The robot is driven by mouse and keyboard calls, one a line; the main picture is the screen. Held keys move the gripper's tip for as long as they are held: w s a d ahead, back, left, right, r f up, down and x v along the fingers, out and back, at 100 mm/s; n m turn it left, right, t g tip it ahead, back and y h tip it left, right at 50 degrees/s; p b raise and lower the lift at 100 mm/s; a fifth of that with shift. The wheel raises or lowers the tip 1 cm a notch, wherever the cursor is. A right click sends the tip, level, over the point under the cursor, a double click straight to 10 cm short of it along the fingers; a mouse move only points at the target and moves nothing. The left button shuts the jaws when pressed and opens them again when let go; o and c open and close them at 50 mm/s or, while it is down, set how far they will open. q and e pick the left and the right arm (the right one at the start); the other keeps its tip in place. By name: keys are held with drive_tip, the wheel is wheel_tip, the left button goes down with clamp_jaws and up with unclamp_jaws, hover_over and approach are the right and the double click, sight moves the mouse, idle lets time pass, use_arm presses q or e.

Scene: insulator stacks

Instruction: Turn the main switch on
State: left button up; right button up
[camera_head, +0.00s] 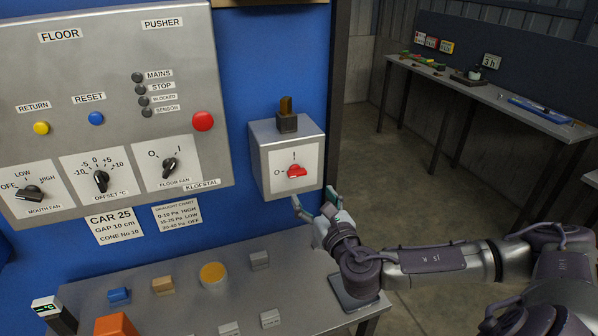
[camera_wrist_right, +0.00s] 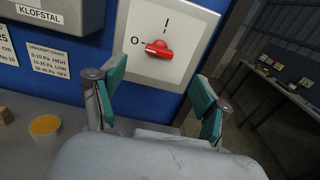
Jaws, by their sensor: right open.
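The main switch is a red rotary knob (camera_head: 296,171) on the white plate of a grey box (camera_head: 262,160) fixed to the blue panel. Its plate is marked O at the left and I at the top. The knob lies roughly sideways, with its narrow end toward the O. It also shows in the right wrist view (camera_wrist_right: 159,49). My right gripper (camera_head: 315,198) is open and empty, just below the box. In the right wrist view its two teal-padded fingers (camera_wrist_right: 158,88) stand apart, below and either side of the knob, not touching it. My left gripper is not in view.
A large grey control panel (camera_head: 110,110) with knobs and buttons is left of the box. A metal table (camera_head: 190,309) below holds small blocks and a yellow disc (camera_head: 213,274). A dark wooden-topped piece (camera_head: 287,115) sits on the box. A workbench (camera_head: 480,91) stands far right.

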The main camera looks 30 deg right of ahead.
sight(299, 174)
drive_tip(key=p+x, duration=0.2)
drive_tip(key=x, duration=0.7)
drive_tip(key=shift+w+d, duration=0.15)
drive_tip(key=shift+w, duration=0.2)
drive_tip(key=shift+c, duration=0.3)
drive_tip(key=c, duration=1.1)
